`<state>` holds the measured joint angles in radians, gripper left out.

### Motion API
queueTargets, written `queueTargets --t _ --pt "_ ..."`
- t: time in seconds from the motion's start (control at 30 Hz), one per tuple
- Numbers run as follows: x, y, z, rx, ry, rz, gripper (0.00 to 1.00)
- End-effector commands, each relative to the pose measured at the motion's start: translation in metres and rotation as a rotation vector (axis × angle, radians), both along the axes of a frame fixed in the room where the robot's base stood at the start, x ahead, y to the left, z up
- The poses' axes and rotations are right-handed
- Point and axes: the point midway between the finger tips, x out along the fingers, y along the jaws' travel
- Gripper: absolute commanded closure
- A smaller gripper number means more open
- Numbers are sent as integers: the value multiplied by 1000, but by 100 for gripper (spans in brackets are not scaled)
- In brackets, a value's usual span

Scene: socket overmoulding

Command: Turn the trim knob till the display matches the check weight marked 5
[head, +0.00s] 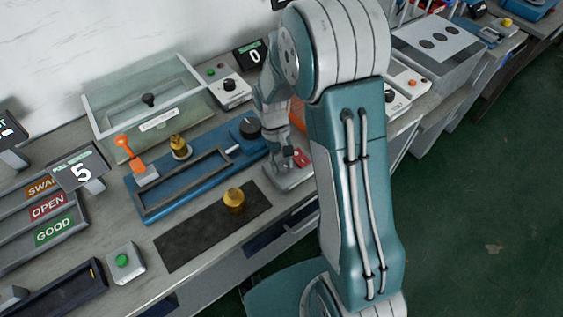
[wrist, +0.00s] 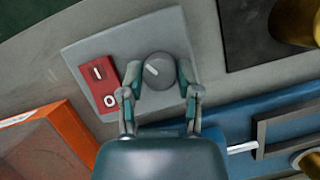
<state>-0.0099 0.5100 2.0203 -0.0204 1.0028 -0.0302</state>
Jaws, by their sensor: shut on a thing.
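The grey round trim knob (wrist: 160,66), with a pale pointer line, sits on a light grey plate (wrist: 92,45) in the wrist view. My gripper (wrist: 158,84) has its two fingers closed on either side of it. In the head view my gripper (head: 283,158) is down at this plate (head: 292,182), and the knob is mostly hidden. A black display (head: 254,57) at the back reads 0. A dark sign (head: 80,172) at left shows a large 5. A brass weight (head: 234,202) stands on a dark mat and another (head: 180,147) at the blue fixture; I cannot read marks on them.
A red switch (wrist: 99,82) sits close beside the knob. The blue fixture (head: 200,170) with an orange lever (head: 127,148) lies left of my gripper. A clear-lidded box (head: 150,103) stands behind it.

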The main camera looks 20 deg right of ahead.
Motion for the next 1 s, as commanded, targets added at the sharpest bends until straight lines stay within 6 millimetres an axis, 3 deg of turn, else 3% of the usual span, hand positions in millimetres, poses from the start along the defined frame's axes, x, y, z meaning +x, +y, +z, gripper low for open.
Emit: queueTargets --t 0.33,0.37,0.43,0.83,1.0 --pt "-1 0 -2 1 3 -4 100" --pt "-1 0 -2 1 3 -4 52" --pt "-1 0 -2 1 3 -3 22" --pt "0 0 0 0 1 -2 22" --pt "7 1 16 0 -2 -2 22"
